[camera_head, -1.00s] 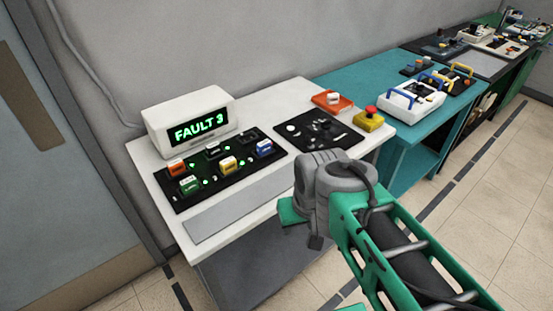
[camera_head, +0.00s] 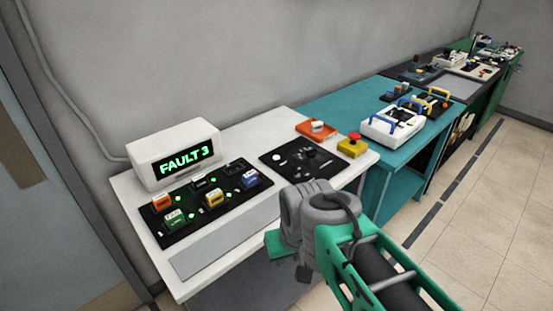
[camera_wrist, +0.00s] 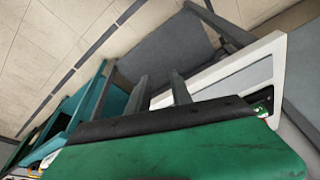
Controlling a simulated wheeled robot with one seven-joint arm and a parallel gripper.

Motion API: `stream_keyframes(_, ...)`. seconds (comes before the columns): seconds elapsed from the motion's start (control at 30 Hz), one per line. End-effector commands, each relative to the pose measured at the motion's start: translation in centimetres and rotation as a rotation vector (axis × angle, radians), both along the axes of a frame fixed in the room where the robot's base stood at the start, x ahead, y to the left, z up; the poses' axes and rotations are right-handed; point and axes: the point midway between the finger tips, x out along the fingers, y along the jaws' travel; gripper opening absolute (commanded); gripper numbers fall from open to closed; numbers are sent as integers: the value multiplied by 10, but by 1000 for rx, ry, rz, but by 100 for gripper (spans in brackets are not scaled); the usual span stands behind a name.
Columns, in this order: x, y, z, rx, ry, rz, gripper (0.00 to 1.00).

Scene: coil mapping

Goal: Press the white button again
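A white button (camera_head: 317,126) sits on a small orange-red box at the back right of the white table (camera_head: 228,245). A display box (camera_head: 172,150) on the table reads "FAULT 3" in green. In front of it, a black board (camera_head: 180,228) holds several coloured blocks and lit green dots. My arm's grey wrist (camera_head: 312,215) is in front of the table's right part, apart from the button in the picture. My gripper's fingertips are not clear in the head view. The wrist view shows a large green part with a dark edge across the bottom; finger opening cannot be told.
A yellow box with a red button (camera_head: 352,145) stands right of the orange-red box. A black panel (camera_head: 304,161) with small parts lies before them. A teal table (camera_head: 345,106) with a white handled case (camera_head: 392,127) adjoins at right. Tiled floor on the right is open.

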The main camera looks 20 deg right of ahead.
Motion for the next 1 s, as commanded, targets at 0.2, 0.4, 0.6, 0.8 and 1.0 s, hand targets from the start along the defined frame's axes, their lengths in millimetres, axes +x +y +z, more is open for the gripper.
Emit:
stream_keyframes(0.2, 0, 0, 0, 0, 0, 0, 7)
stream_keyframes(0.4, 0, 0, 0, 0, 0, 0, 0)
stream_keyframes(0.6, 0, 0, 0, 0, 0, 0, 0)
stream_keyframes(0.8, 0, 0, 0, 0, 0, 0, 0)
stream_keyframes(1.0, 0, 0, 0, 0, 0, 0, 0)
